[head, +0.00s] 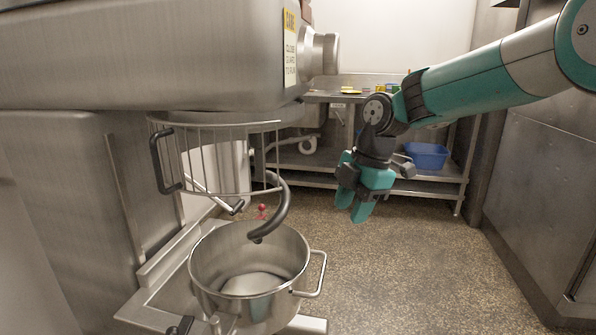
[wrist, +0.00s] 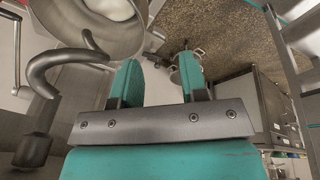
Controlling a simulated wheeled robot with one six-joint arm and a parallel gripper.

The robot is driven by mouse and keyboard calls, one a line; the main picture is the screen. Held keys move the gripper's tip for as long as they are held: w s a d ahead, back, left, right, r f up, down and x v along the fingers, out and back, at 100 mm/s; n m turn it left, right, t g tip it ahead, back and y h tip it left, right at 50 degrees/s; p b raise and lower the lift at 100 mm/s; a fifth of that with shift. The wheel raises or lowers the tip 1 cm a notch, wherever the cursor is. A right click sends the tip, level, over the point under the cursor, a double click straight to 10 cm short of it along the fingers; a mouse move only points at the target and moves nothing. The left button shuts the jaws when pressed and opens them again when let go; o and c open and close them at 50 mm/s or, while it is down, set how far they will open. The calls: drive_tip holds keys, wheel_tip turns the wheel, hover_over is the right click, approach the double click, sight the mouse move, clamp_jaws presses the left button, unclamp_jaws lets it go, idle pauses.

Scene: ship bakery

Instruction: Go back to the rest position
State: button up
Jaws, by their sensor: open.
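My gripper (head: 357,205) hangs in the air to the right of the big mixer, its teal fingers pointing down. In the wrist view my gripper (wrist: 158,80) shows its two fingers apart with nothing between them. The steel mixing bowl (head: 250,270) stands at the mixer's front, below and left of my gripper, with pale contents in its bottom. The curved dough hook (head: 279,208) hangs above the bowl; it also shows in the wrist view (wrist: 62,58) at the left. My gripper is apart from both.
The wire guard (head: 225,160) with a black handle sits above the bowl. A steel table (head: 440,186) at the back holds a blue bin (head: 427,155) on its lower shelf. Steel cabinets (head: 545,170) line the right. The speckled floor (head: 400,270) between is clear.

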drive_tip(key=s+d+r+m+y, duration=0.1)
drive_tip(key=s+d+m, duration=0.1)
drive_tip(key=s+m, duration=0.9)
drive_tip(key=s+d+m, duration=0.2)
drive_tip(key=s+m, duration=0.3)
drive_tip(key=s, duration=1.3)
wheel_tip(320, 180, up, 20)
drive_tip(key=p, duration=2)
drive_tip(key=shift+s+a+f+m, duration=0.15)
drive_tip(key=shift+s+f+m, duration=0.1)
drive_tip(key=shift+m, duration=0.15)
drive_tip(key=shift+c, duration=0.4)
